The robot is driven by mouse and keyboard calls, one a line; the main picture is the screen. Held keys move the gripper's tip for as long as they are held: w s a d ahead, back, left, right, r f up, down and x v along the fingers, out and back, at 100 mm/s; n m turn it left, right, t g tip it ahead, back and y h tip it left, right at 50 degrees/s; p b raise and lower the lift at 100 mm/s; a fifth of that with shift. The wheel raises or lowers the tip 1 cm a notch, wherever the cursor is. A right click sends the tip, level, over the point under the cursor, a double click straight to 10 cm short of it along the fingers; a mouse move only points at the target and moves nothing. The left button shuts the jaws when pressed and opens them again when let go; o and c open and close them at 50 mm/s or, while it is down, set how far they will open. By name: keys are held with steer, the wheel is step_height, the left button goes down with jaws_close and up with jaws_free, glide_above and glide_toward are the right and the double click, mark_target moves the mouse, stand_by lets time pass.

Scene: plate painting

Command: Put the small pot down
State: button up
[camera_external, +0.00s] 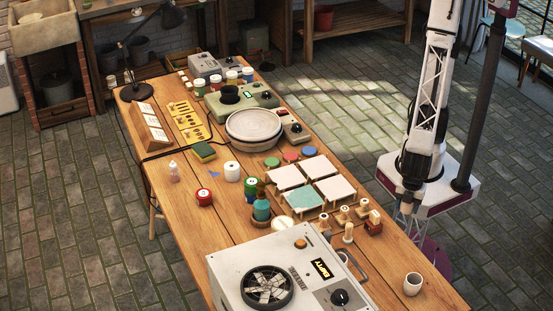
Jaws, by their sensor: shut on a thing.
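My gripper is outside the picture; only part of my arm shows at the right edge, running up out of the top. I cannot tell which thing is the small pot, or whether it is in view. A teal pot (261,210) stands close to the square tiles. A small pale cup (412,283) stands alone near the front right corner.
A white unit with a fan (290,275) fills the table's front. Raised square tiles (304,197), one teal, lie at mid-right beside wooden stamps (348,232). A round wheel basin (253,126) and green machine (235,100) stand farther back. Bare wood shows at left-middle and front right.

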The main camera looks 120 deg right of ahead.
step_height(320, 180, up, 15)
steer(key=w+d, duration=0.5)
steer(key=w, duration=0.4)
steer(key=w+d+n, duration=0.1)
steer(key=w+d, duration=0.3)
steer(key=w, duration=0.5)
steer(key=w+d, duration=0.5)
steer(key=w, duration=0.4)
steer(key=f, duration=0.5)
steer(key=shift+s+a, duration=0.2)
steer(key=shift+a, duration=0.1)
glide_above(283, 223)
steer(key=shift+a+f, duration=0.1)
steer(key=shift+f, duration=0.7)
steer(key=shift+f, duration=1.75)
